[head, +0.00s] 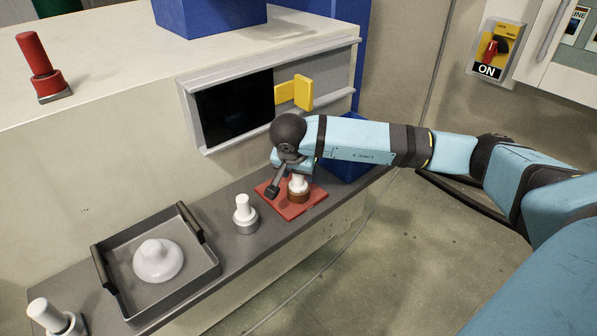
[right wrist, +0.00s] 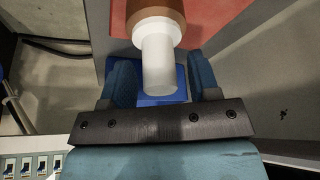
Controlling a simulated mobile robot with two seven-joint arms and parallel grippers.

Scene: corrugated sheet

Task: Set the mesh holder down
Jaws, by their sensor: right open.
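A holder with a white handle and a brown round base (head: 298,188), which I take to be the mesh holder, stands upright on a red square mat (head: 311,203) on the grey ledge. My right gripper (head: 283,183) is right at it, with one dark finger showing left of the handle. In the right wrist view the white handle (right wrist: 159,62) points in between the two open blue fingers, with a gap on each side. The brown base (right wrist: 155,12) rests over the red mat (right wrist: 215,18). My left gripper is not in view.
On the ledge (head: 120,309) stand a white-handled piece with a grey base (head: 245,214), a dark tray (head: 196,283) holding a white domed piece (head: 158,259), and another white-handled piece (head: 50,314). A red-handled piece (head: 39,66) stands above. Yellow blocks (head: 303,92) are behind my wrist.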

